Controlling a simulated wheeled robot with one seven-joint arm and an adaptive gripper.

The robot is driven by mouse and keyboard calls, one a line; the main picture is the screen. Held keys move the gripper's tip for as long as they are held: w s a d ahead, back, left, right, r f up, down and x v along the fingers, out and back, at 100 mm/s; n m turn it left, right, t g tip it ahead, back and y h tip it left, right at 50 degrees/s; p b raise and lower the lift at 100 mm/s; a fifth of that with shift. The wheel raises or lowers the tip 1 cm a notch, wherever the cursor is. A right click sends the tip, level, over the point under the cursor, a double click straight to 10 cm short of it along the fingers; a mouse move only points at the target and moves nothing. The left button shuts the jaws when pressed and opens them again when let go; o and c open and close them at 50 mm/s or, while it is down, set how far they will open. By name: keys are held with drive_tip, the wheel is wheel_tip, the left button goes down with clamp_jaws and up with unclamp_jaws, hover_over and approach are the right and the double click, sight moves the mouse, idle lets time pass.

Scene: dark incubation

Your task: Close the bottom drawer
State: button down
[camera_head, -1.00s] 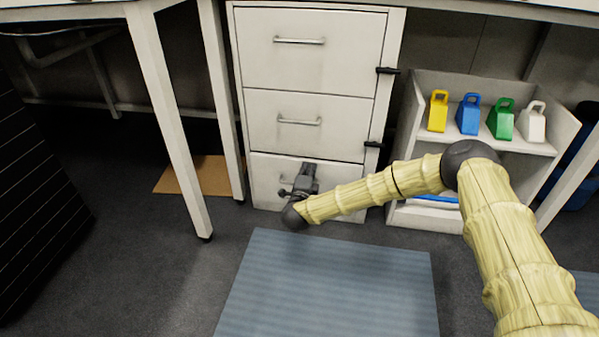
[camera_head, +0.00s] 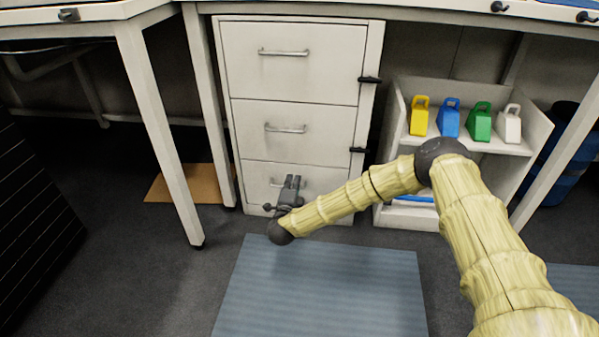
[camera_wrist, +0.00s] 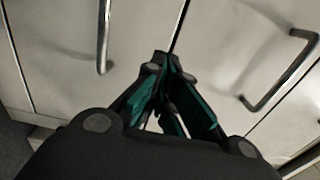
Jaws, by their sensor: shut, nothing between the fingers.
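The white drawer cabinet (camera_head: 228,108) stands under the bench in the head view. Its bottom drawer (camera_head: 325,182) looks flush, or nearly so, with the drawers above it. Part of its front and handle is hidden behind my gripper (camera_head: 293,179), which is in front of it. In the wrist view my gripper (camera_wrist: 168,62) has its fingertips together with nothing between them. Two drawer fronts show there, with a seam between them, a left handle (camera_wrist: 103,40) and a right handle (camera_wrist: 285,75). The fingertips appear clear of both handles; whether they touch the front I cannot tell.
A shelf unit (camera_head: 455,144) with yellow, blue, green and white containers stands right of the cabinet. A table leg (camera_head: 160,135) stands to the left. Black latches (camera_head: 369,80) sit on the cabinet's right edge. A blue-grey mat (camera_head: 320,290) lies on clear floor in front.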

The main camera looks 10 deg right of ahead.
drive_tip(key=s+a+f+n+g+y+p, duration=0.2)
drive_tip(key=s+a+f+n+y, duration=0.15)
drive_tip(key=s, duration=0.65)
drive_tip(key=s+a+f+n+g+y+p, duration=0.1)
drive_tip(key=s+a+f+n+y+p, duration=0.3)
drive_tip(key=s, duration=0.6)
drive_tip(key=s+d+f+n+g+b, duration=0.1)
drive_tip(key=s+d+f+n+g, duration=0.15)
drive_tip(key=s, duration=0.35)
drive_tip(key=s+d+f+n+g+b, duration=0.1)
drive_tip(key=s+d+f+n+g, duration=0.2)
drive_tip(key=s, duration=0.4)
drive_tip(key=s+d+r+n+g+h+p, duration=0.1)
drive_tip(key=s+d+n+g, duration=0.15)
drive_tip(key=s+d, duration=0.5)
drive_tip(key=s+d+n+g+h, duration=0.1)
drive_tip(key=s+d+n+g, duration=0.2)
drive_tip(key=s, duration=0.7)
drive_tip(key=s+d+r+n+g+h+p, duration=0.1)
drive_tip(key=s+d+n+g, duration=0.15)
drive_tip(key=s+d, duration=0.55)
wheel_tip(320, 180, up, 37)
drive_tip(key=s+a+p, duration=0.1)
drive_tip(key=p, duration=3.6)
drive_tip(key=shift+r+m+g, duration=0.2)
drive_tip(key=shift+m+g, duration=0.1)
drive_tip(key=shift+g, duration=0.15)
drive_tip(key=shift+s, duration=0.1)
